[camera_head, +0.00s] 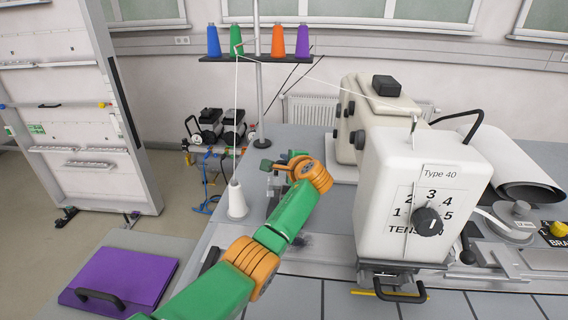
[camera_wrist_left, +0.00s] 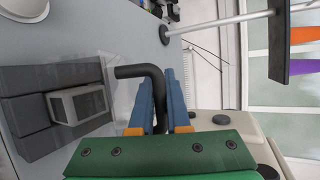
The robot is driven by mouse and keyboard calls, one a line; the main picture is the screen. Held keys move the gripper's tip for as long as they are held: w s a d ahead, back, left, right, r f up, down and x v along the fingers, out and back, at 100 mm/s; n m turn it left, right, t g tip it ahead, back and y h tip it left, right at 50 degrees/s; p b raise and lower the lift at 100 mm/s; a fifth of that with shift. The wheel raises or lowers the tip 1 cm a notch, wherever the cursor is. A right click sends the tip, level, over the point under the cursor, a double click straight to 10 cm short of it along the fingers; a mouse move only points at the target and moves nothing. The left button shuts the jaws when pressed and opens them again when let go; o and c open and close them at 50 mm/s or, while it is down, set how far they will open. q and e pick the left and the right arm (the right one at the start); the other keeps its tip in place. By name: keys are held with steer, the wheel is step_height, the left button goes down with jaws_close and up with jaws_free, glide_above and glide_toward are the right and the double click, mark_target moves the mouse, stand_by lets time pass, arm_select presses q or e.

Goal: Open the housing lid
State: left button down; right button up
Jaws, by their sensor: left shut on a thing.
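A black bent handle (camera_wrist_left: 150,72) shows in the left wrist view between the two blue fingers of my left gripper (camera_wrist_left: 165,95). The gripper is shut on it. A faint clear panel (camera_wrist_left: 122,88) is beside the handle; I cannot tell whether it is the housing lid. In the head view my left arm reaches from the bottom over the table, and its wrist hides most of the gripper. The machine (camera_head: 405,195), white with a dial and "Type 40" label, stands to the right of the arm. My right gripper is not in view.
A white thread cone (camera_head: 237,200) stands just left of my arm on the grey table (camera_head: 300,297). A thread stand (camera_head: 259,110) with several coloured spools rises behind. A purple panel (camera_head: 120,277) with a black handle lies at lower left. A black-lined roll (camera_head: 525,185) is at right.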

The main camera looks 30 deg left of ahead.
arm_select(q)
steer(key=shift+w+a+f+b, duration=0.1)
steer(key=shift+w+b, duration=0.15)
steer(key=shift+b, duration=0.05)
stand_by(1.7)
